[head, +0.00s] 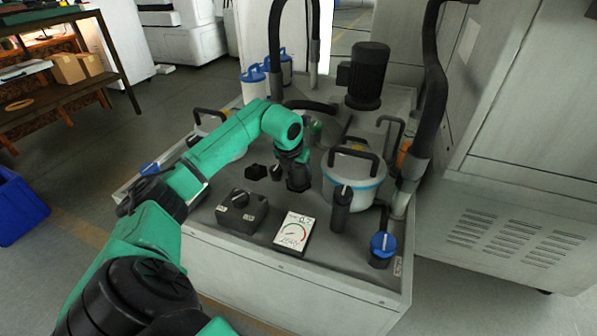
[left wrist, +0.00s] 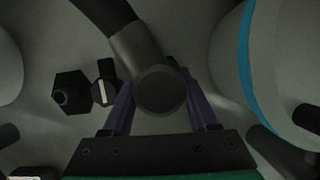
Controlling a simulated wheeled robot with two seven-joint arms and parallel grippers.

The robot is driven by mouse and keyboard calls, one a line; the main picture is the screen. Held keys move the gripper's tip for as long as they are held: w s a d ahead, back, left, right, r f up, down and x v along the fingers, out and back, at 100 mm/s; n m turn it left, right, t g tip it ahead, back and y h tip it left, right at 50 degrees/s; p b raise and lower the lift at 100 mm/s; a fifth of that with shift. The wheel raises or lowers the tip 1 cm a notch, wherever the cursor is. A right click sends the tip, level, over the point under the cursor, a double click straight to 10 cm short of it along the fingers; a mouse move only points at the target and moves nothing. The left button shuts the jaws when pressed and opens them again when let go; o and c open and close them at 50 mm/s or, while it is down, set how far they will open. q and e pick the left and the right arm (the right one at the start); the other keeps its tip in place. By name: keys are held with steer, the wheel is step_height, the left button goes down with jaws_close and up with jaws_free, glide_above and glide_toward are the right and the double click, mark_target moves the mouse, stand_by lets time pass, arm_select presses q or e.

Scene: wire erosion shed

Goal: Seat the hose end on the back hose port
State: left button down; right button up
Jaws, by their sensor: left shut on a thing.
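My left gripper (head: 298,181) points down over the deck of the grey machine, left of the white round vessel. In the left wrist view its purple fingers stand either side of a dark, round hose end (left wrist: 160,90), and it is shut on it. The black hose (left wrist: 103,14) runs from the hose end to the top left. In the head view my arm and gripper largely hide the hose end. I cannot make out the back hose port for certain, nor whether the hose end touches it.
The white vessel (head: 350,176) with a blue band and black handle stands close right of the gripper. A black hexagonal fitting (left wrist: 71,92) and a small valve knob (left wrist: 103,92) lie to its left. A black box (head: 241,211), a gauge (head: 295,233) and a motor (head: 367,75) also stand on the deck.

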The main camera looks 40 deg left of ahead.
arm_select(q)
steer(key=shift+c, duration=2.2)
jaws_free()
steer(key=shift+p+v, duration=1.65)
steer(key=shift+v, duration=1.1)
steer(key=p+v, duration=0.2)
steer(key=v, duration=0.3)
steer(key=shift+s+d+r, duration=0.1)
steer(key=shift+s+r, duration=0.05)
steer(key=shift+r, duration=0.1)
